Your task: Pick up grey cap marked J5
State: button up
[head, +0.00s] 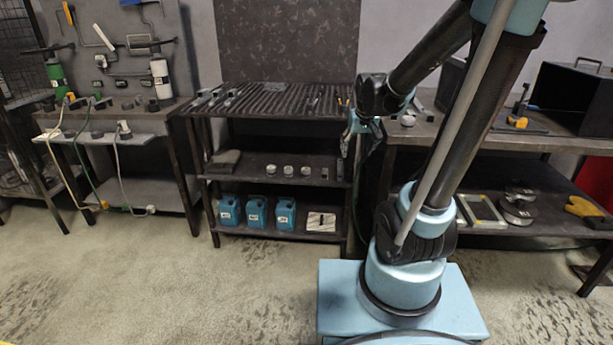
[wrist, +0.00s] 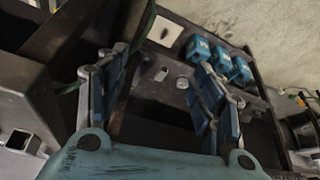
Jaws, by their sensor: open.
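Several small pale grey caps (head: 288,170) stand in a row on the middle shelf of the centre rack in the head view. Any marking on them is too small to read, so I cannot tell which is J5. In the wrist view a pale cap (wrist: 182,83) shows between the fingers, near the right one. My gripper (head: 350,140) is open and empty at the right front of the centre rack, above the middle shelf's level. Its two blue fingers stand wide apart in the wrist view (wrist: 160,75), and the right one hides part of the shelf.
Blue jugs (head: 257,212) and a numbered plate (head: 321,221) are on the bottom shelf. A ribbed top (head: 270,100) overhangs the middle shelf. A dark block (head: 225,160) lies at its left. The right bench (head: 450,137) stands close beside my arm. Floor before the rack is clear.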

jog(key=w+a+f+n, duration=0.1)
jog(key=w+a+f, duration=0.2)
jog(key=w+a, duration=0.6)
jog(key=t+y, duration=0.2)
send_near(306, 169)
jog(key=shift+n, duration=0.4)
jog(key=x, duration=0.4)
jog(key=shift+w+a, duration=0.3)
jog(key=shift+w, duration=0.05)
jog(key=shift+d+x, duration=0.15)
jog(key=shift+x, duration=1.3)
jog(key=shift+d+x, duration=0.15)
jog(key=shift+x, duration=1.35)
jog(key=shift+s+f, duration=0.15)
jog(key=shift+f, duration=0.05)
jog(key=shift+c, duration=0.2)
jog(key=c, duration=1.2)
